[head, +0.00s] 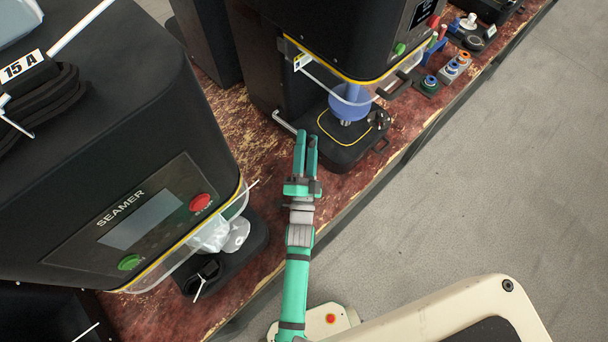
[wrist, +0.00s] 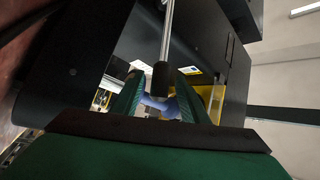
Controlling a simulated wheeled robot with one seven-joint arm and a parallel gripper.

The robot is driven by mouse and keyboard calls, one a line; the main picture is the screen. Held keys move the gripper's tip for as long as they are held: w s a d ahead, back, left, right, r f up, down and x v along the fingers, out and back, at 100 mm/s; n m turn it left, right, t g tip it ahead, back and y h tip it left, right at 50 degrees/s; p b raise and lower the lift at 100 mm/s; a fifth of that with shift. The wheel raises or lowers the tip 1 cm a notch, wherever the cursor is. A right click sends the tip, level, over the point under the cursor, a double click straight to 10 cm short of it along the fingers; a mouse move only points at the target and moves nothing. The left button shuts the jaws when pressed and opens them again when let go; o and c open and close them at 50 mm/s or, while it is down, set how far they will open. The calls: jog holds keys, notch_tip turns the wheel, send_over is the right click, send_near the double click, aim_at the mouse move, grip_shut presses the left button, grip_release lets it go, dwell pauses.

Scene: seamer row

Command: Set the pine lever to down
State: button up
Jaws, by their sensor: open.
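A thin metal lever (head: 284,122) sticks out from the left side of the far black seamer, low down near the bench. In the wrist view the lever (wrist: 167,38) is a bright rod ending in a dark knob (wrist: 161,77). I cannot make out a pine colour on it. My green gripper (head: 305,134) is open at the lever's outer end. In the wrist view the knob shows between the two fingers (wrist: 160,90), nearer the tips. I cannot tell whether either finger touches it. The fingertips hide part of the lever's end in the head view.
The far seamer (head: 275,60) has a clear guard (head: 345,95), a blue part (head: 350,103) and a black base (head: 345,155) close right of my gripper. The near seamer (head: 110,130) stands left. Small coloured parts (head: 450,68) lie further along the red bench (head: 235,120).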

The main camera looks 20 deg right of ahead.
jog(key=s+a, duration=0.4)
jog(key=s, duration=0.7)
jog(key=shift+a, duration=0.4)
